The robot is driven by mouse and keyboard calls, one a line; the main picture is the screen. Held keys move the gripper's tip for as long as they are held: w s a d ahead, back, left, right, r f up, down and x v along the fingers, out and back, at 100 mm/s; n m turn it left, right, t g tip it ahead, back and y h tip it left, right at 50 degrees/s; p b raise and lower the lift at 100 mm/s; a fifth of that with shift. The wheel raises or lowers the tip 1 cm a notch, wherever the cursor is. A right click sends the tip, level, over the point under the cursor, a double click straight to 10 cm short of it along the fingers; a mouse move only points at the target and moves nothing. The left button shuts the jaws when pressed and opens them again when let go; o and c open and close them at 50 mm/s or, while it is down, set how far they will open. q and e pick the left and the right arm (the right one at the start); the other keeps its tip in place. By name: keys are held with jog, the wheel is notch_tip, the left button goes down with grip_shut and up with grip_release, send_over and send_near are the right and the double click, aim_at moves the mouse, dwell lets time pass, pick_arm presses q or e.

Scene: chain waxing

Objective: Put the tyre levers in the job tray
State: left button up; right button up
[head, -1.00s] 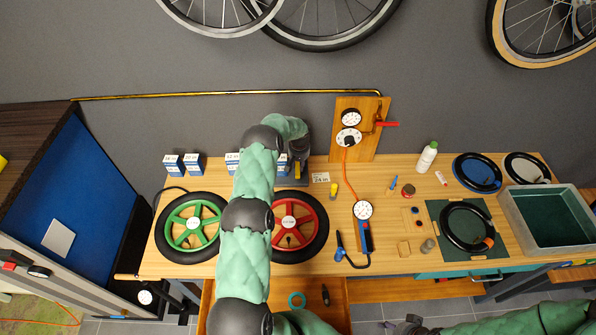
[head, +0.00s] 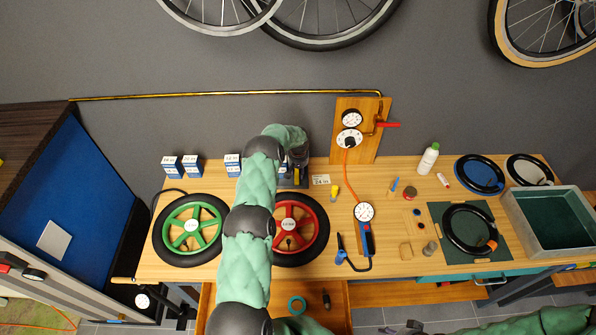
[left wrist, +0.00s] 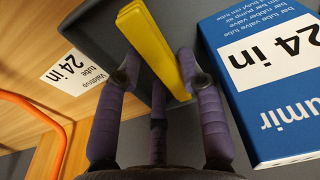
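A yellow tyre lever (left wrist: 155,50) stands tilted in a dark grey bin (left wrist: 95,25) in the left wrist view. It also shows at the back of the bench in the head view (head: 297,172). My left gripper (left wrist: 158,66) is open around the lever, one finger on each side. The right-hand finger is close to or touching it; I cannot tell which. The job tray appears to be the grey, green-lined tray (head: 513,214) at the bench's right end; no lever shows in it. Part of my right arm shows at the lower right, its gripper out of view.
A blue "24 in" tube box (left wrist: 262,85) stands right beside my left gripper. A green wheel (head: 190,226) and red wheel (head: 318,228) lie in front. A gauge board (head: 368,145), orange hose and pump gauge (head: 364,212) stand between the bin and the tray.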

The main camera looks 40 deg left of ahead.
aim_at(298, 175)
pick_arm(q)
jog(key=shift+r+p, duration=0.3)
jog(key=shift+r, duration=0.05)
notch_tip(298, 175, up, 12)
jog(key=s+d+b, duration=0.1)
jog(key=shift+f, duration=0.25)
jog(key=shift+b, duration=0.3)
